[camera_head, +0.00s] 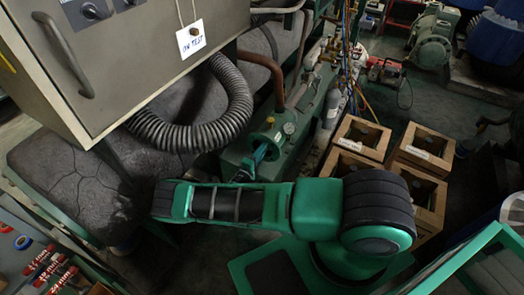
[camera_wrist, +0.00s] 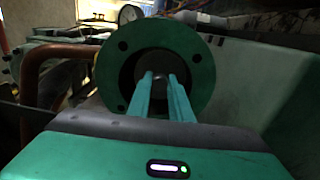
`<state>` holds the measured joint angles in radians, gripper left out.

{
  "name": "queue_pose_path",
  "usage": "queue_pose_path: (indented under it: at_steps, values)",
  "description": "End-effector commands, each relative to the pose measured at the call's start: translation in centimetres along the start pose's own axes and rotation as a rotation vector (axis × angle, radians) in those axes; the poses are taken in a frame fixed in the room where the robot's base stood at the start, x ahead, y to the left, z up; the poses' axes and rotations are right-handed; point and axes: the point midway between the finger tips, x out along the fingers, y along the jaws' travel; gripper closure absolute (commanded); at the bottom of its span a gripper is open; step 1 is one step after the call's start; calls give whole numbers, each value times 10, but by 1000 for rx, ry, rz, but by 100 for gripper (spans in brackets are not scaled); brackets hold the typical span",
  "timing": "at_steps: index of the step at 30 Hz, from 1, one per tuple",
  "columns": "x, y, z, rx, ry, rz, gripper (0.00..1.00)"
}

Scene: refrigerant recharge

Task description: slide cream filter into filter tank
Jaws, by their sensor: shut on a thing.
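The filter tank (camera_head: 270,133) is a green vessel with a round gauge, at the middle of the head view. In the wrist view its round green flange (camera_wrist: 200,52) with bolt holes faces me, with a dark opening in its middle. My gripper (camera_wrist: 162,82) points straight at this opening. Its teal fingers are close together, shut on a small greyish thing whose end (camera_wrist: 159,80) shows between the tips, at or inside the opening. I cannot make out the cream filter's body or colour; it is probably hidden by the dark bore. In the head view my gripper (camera_head: 257,158) is at the tank's front end.
A grey cabinet (camera_head: 120,60) with an "ON TEST" tag (camera_head: 192,39) and a ribbed black hose (camera_head: 215,125) stand to the left. Open wooden boxes (camera_head: 360,135) stand on the floor to the right. A copper-brown pipe (camera_wrist: 45,65) runs left of the flange.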

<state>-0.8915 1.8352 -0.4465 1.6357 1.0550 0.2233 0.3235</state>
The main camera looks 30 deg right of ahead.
Motion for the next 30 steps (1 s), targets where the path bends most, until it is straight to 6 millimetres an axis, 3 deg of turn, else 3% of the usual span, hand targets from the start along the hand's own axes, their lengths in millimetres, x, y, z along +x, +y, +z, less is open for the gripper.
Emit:
queue_pose_path:
  at_steps: [14, 15, 18, 30]
  values:
    - [2, -1, 1, -1, -2, 2, 100]
    - [2, -1, 1, -1, -2, 2, 79]
    - [2, -1, 1, -1, -2, 1, 60]
    - [0, -2, 1, -1, -1, -2, 60]
